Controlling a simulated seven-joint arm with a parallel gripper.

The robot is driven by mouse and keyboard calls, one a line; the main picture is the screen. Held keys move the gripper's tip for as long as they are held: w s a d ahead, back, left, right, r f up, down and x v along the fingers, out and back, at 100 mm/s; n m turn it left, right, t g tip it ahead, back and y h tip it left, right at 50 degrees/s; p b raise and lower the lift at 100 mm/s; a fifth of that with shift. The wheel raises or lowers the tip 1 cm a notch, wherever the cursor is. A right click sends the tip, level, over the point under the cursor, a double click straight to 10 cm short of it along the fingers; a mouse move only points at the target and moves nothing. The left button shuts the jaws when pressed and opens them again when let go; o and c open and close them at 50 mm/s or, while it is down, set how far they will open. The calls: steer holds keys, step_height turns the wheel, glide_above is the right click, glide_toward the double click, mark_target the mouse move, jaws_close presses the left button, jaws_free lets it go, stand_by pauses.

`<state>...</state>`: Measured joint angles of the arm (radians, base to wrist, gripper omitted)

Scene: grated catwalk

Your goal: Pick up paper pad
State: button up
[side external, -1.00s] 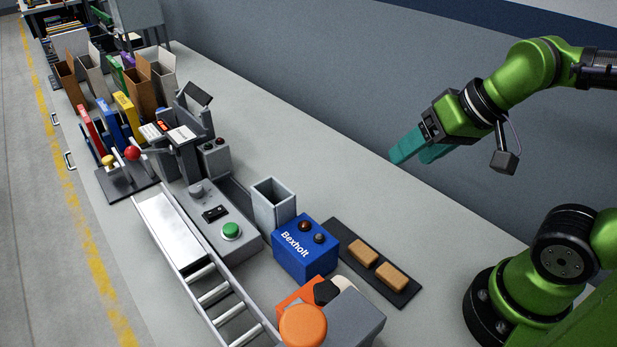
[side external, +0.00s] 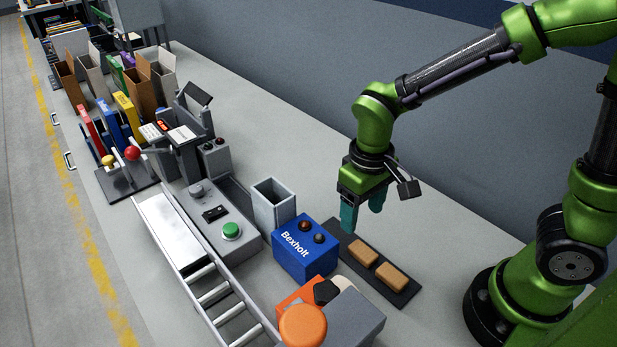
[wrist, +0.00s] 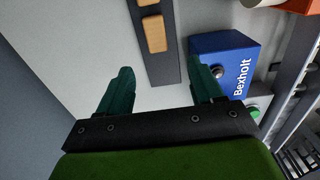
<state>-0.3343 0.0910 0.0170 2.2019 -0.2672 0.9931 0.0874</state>
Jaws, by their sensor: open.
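I cannot pick out a paper pad with certainty. Two tan, rounded blocks lie on a dark flat tray (side external: 344,236): the nearer-to-gripper block (side external: 363,251) and the other block (side external: 392,277). In the wrist view one block (wrist: 154,34) shows whole on the tray (wrist: 167,70), and the second is cut off at the top edge. A white, sheet-like top (side external: 182,134) sits on a grey stand farther left. My gripper (side external: 362,216) points down with teal fingers apart, above the tray's far end. In the wrist view my gripper (wrist: 165,78) has nothing between its fingers.
A blue Bexholt box (side external: 305,250) stands close left of the tray. A grey open bin (side external: 273,205), a green-button panel (side external: 231,231) and a roller conveyor (side external: 215,295) lie farther left. An orange round-topped object (side external: 303,325) is in front. The bench behind the tray is clear.

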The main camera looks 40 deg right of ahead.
glide_above(359, 247)
steer(key=f, duration=0.4)
steer(key=shift+a+f, duration=0.25)
steer(key=shift+f, duration=0.1)
steer(key=shift+d+f, duration=0.15)
steer(key=shift+f, duration=1.2)
steer(key=shift+d+f, duration=0.1)
steer(key=shift+f, duration=1.2)
steer(key=c, duration=1.1)
